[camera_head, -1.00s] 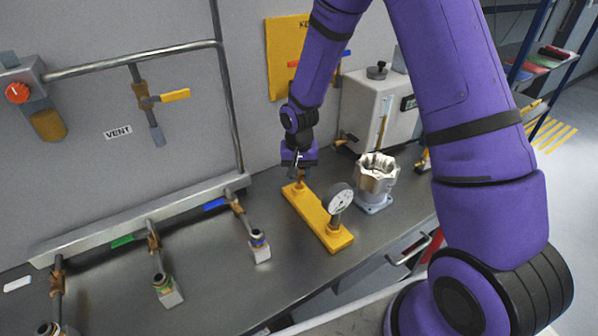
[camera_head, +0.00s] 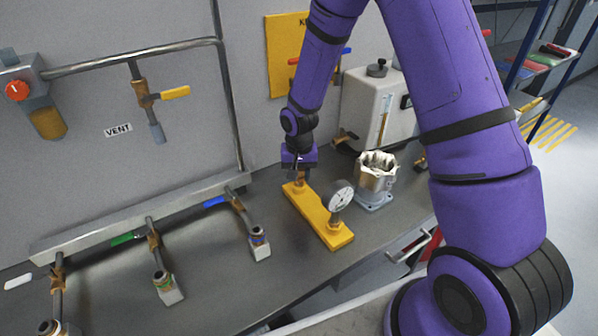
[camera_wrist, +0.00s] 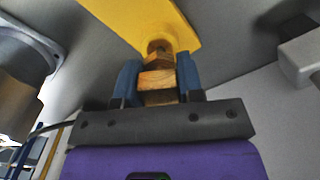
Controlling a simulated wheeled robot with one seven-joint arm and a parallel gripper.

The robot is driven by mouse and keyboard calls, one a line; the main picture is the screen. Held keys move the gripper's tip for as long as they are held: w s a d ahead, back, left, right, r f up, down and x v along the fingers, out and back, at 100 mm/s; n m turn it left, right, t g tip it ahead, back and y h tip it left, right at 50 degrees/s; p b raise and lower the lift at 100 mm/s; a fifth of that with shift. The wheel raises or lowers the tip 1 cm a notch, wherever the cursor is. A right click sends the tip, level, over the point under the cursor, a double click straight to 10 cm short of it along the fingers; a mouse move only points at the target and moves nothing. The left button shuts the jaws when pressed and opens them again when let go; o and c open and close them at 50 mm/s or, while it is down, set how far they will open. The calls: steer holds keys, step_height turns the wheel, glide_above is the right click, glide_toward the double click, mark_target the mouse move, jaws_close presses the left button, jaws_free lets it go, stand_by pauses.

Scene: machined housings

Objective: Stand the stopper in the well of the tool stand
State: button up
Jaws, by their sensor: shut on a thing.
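The stopper (camera_wrist: 157,80) is a brass-coloured, stepped piece. My gripper (camera_wrist: 159,72) is shut on it, with a blue finger on each side. The tool stand appears to be the yellow bar (camera_head: 317,220) with a round white dial gauge (camera_head: 341,196) at its near end. My gripper also shows in the head view (camera_head: 299,173), over the bar's far end. In the wrist view the stopper's tip meets the yellow plate (camera_wrist: 140,22). The well itself is hidden, so I cannot tell how deep the stopper sits.
A silver machined housing (camera_head: 376,178) stands close to the right of the bar. A grey-white box (camera_head: 372,112) is behind it. Pipe fittings with coloured handles (camera_head: 155,258) stand to the left. The grey bench (camera_head: 225,285) is clear in front of the bar.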

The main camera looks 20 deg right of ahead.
steer(key=shift+f, duration=1)
steer(key=o, duration=1.1)
steer(key=shift+c, duration=0.2)
step_height(320, 180, up, 11)
steer(key=shift+f, duration=0.1)
